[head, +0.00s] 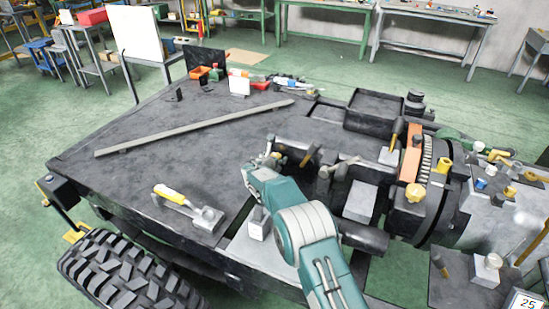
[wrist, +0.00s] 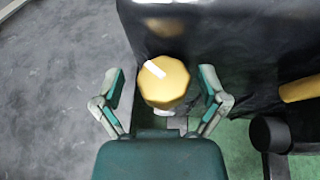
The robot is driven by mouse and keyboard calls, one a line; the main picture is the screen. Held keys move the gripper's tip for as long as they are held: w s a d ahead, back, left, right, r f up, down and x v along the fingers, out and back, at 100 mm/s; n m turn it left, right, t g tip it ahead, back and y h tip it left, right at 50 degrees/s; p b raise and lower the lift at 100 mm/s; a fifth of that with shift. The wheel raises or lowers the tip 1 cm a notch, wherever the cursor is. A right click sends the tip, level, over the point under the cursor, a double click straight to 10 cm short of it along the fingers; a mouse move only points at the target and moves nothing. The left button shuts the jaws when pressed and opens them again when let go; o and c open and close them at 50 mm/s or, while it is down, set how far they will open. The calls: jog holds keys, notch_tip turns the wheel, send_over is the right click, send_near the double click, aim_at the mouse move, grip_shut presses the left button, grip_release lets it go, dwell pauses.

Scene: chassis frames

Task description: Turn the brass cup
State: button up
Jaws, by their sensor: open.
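The brass cup (wrist: 165,88) shows in the wrist view as a yellow, many-sided cap with a white stripe on its top. It lies between the two fingers of my gripper (wrist: 162,84). The fingers are spread, with a gap on each side of the cup. I cannot tell from there whether this is the same cup.
A dark block (wrist: 230,40) stands behind the cup in the wrist view, with a black cylinder (wrist: 270,133) at right. On the chassis lie a long grey bar (head: 195,128) and a yellow-handled tool (head: 170,195). A dark drum (head: 427,200) crowds the right; the deck's left is mostly clear.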

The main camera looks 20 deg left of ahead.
jog(key=shift+d, duration=0.2)
jog(key=c, duration=1.2)
jog(key=shift+o, duration=0.2)
jog(key=shift+a, duration=0.1)
jog(key=shift+w+r+m+h, duration=0.1)
jog(key=shift+m+h, duration=1)
jog(key=shift+h, duration=0.2)
jog(key=shift+a+m+h, duration=0.1)
jog(key=shift+m+h, duration=0.4)
jog(key=o, duration=1.2)
jog(key=shift+a, duration=0.1)
jog(key=shift+c, duration=0.2)
